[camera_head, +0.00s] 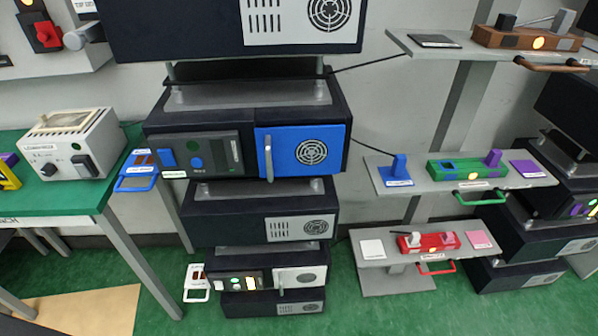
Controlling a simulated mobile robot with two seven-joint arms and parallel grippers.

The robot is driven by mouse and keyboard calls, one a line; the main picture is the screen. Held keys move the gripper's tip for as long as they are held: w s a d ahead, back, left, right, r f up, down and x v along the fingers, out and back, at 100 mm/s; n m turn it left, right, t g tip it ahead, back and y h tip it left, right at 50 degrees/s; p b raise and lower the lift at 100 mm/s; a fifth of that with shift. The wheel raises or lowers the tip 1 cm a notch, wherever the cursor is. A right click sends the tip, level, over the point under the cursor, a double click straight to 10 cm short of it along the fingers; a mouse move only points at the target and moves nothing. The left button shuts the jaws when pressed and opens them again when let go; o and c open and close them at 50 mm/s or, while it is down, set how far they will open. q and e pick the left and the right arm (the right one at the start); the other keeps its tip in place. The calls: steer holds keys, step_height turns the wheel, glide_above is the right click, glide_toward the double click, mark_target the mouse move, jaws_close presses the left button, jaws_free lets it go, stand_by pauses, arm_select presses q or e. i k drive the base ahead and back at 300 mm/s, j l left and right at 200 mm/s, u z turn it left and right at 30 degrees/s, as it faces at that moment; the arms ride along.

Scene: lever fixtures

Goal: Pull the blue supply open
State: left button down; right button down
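A dark cabinet unit (165,115) stands in the middle of the view. The right half of its front is a blue panel (285,140) with a round grey vent. A pale vertical handle (268,158) is on the panel's left edge. The panel looks flush with the cabinet front. To its left is a dark control panel (222,150) with blue, green and dark controls. A small blue-framed holder (138,172) sticks out at the unit's left side. Neither of my grippers is in view.
Similar dark units stand above and below (200,228). A green-topped bench (60,205) with a white box (78,142) is at left. Grey shelves (405,183) with blue, green and red devices are at right. Green floor (375,312) lies in front.

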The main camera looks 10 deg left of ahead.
mark_target(305, 150)
steer(key=k+l, duration=0.1)
steer(key=l, duration=1.25)
steer(key=k, duration=0.05)
